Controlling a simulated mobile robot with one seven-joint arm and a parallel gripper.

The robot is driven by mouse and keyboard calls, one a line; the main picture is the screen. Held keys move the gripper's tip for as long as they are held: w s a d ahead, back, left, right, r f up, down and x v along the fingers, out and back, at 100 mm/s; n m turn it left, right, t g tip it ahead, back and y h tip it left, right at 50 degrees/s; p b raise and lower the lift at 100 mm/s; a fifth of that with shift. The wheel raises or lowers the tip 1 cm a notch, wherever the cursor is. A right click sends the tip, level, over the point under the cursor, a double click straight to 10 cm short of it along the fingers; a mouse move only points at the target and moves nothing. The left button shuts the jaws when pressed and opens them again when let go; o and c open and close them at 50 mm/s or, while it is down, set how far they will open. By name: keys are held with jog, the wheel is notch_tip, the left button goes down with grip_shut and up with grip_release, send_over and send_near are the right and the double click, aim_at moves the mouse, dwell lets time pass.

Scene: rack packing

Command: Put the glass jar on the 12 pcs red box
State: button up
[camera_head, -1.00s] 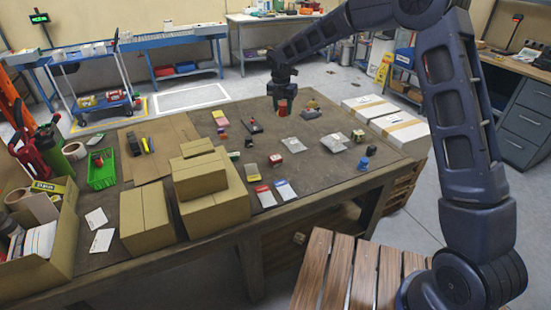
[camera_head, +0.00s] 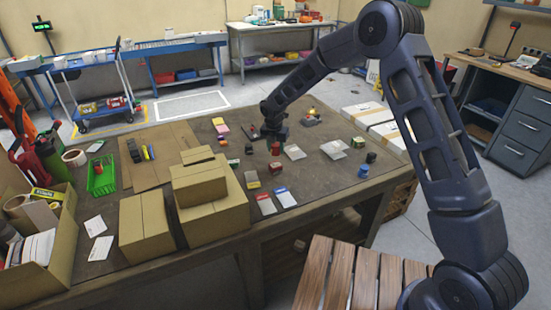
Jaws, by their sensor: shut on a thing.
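My gripper (camera_head: 275,139) is over the middle of the table in the head view, pointing down. It is shut on a small reddish thing (camera_head: 276,149), probably the glass jar, though it is too small and partly hidden to be sure. Right under it is a small red and white box (camera_head: 275,168), which looks like the red box; its label is unreadable. I cannot tell whether the held thing touches this box or hangs just above it.
The brown table (camera_head: 320,190) also bears flat grey packets (camera_head: 333,150), a blue item (camera_head: 364,170), a green box (camera_head: 371,157) and white cards (camera_head: 285,196). Stacked cardboard boxes (camera_head: 212,212) and a green basket (camera_head: 102,176) stand to the left.

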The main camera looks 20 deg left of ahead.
aim_at(275, 164)
jog(key=shift+f, duration=2.7)
jog(key=shift+f, duration=0.1)
jog(key=o, duration=1.1)
jog(key=shift+c, duration=0.2)
jog(key=r, duration=0.4)
jog(key=s+r, duration=0.1)
jog(key=r, duration=0.6)
jog(key=shift+s+r, duration=0.4)
jog(key=shift+r, duration=0.15)
